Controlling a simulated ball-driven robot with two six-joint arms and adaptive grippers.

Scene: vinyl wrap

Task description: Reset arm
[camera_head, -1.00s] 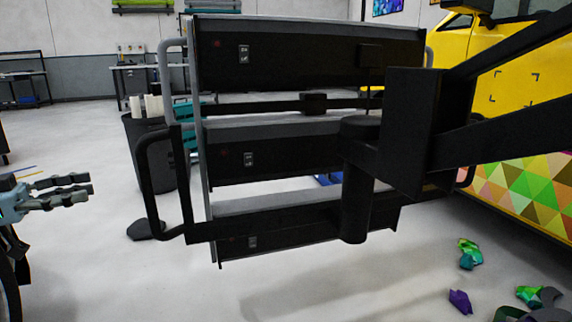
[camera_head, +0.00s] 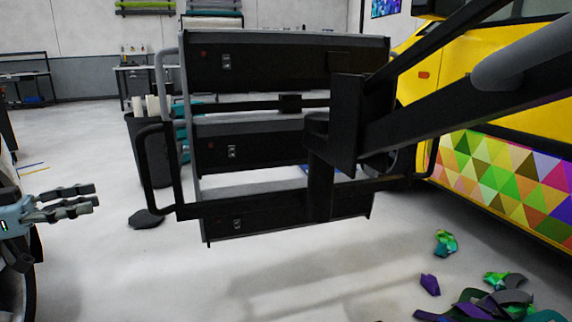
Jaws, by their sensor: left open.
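My left gripper (camera_head: 70,202) shows at the left edge, its grey fingers pointing right. It is open, with a gap between the fingers and nothing between them. It is in the air, left of the black lamp rack (camera_head: 270,130) and apart from it. My right gripper is not in view.
The rack with its three black panels and a thick arm (camera_head: 440,125) fills the middle and upper right. A yellow vehicle (camera_head: 500,90) with a triangle-patterned wrap (camera_head: 500,180) stands at the right. Crumpled scraps (camera_head: 446,243) lie on the floor. A dark bin (camera_head: 150,150) stands behind the rack.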

